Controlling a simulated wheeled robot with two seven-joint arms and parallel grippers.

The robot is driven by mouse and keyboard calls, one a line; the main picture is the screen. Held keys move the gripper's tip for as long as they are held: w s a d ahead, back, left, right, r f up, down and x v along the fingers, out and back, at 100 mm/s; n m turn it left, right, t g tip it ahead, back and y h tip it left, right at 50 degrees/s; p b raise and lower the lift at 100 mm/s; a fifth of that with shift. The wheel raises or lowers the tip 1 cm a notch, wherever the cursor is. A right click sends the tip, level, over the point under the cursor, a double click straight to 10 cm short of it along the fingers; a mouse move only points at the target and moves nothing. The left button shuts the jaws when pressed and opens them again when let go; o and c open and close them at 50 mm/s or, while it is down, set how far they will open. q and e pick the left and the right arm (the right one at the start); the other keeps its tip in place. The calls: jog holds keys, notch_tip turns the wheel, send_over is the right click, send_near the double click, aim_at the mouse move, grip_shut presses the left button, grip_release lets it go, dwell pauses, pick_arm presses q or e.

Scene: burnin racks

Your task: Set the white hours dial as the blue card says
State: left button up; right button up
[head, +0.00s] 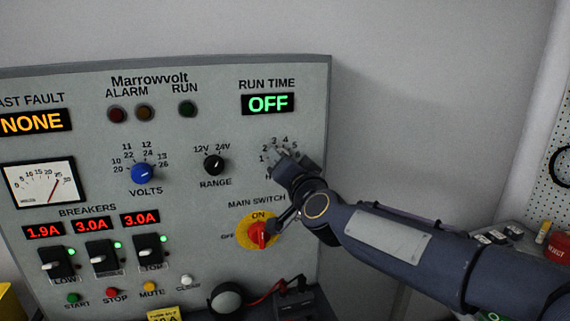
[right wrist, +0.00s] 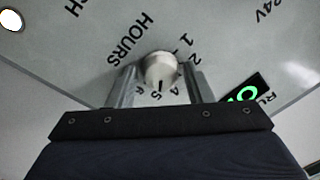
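The white hours dial (right wrist: 160,68) sits on the grey panel, between the two fingers of my right gripper (right wrist: 160,86). A narrow gap shows on each side of the dial, so the fingers look open around it. A dark mark on the dial points down in the right wrist view, toward the numerals near 4 and 5; the exact one is hard to read. In the head view my right gripper (head: 283,156) covers the dial, with numerals 1 to 5 above it. The run time display (head: 268,103) reads OFF. No blue card shows. My left gripper is out of view.
The red main switch (head: 260,234) on its yellow plate is just below my right wrist. The black range knob (head: 214,165) and blue volts knob (head: 143,173) are to the left. Breakers (head: 104,255) and a yellow card (head: 167,314) are lower left. A pegboard (head: 556,150) stands far right.

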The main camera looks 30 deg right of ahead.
jog(key=shift+o, duration=0.6)
jog(key=s+a, duration=0.1)
jog(key=s, duration=0.6)
jog(key=shift+s+a+f, duration=0.15)
jog(key=shift+s+a, duration=0.1)
jog(key=shift+s, duration=0.05)
jog(key=s+a+f+n+g+y, duration=0.2)
jog(key=s+a+f+n+g, duration=0.1)
jog(key=s+f, duration=0.4)
jog(key=s+a+f+n+g+y, duration=0.3)
jog(key=s+f+g, duration=0.2)
jog(key=f, duration=0.5)
jog(key=s+a+f+n+g+y, duration=0.2)
jog(key=s+a+f+n+g, duration=0.1)
jog(key=s+f, duration=0.5)
jog(key=shift+s+a+f+g, duration=0.4)
jog(key=shift+s+a+g, duration=0.1)
jog(key=shift+s+g, duration=0.25)
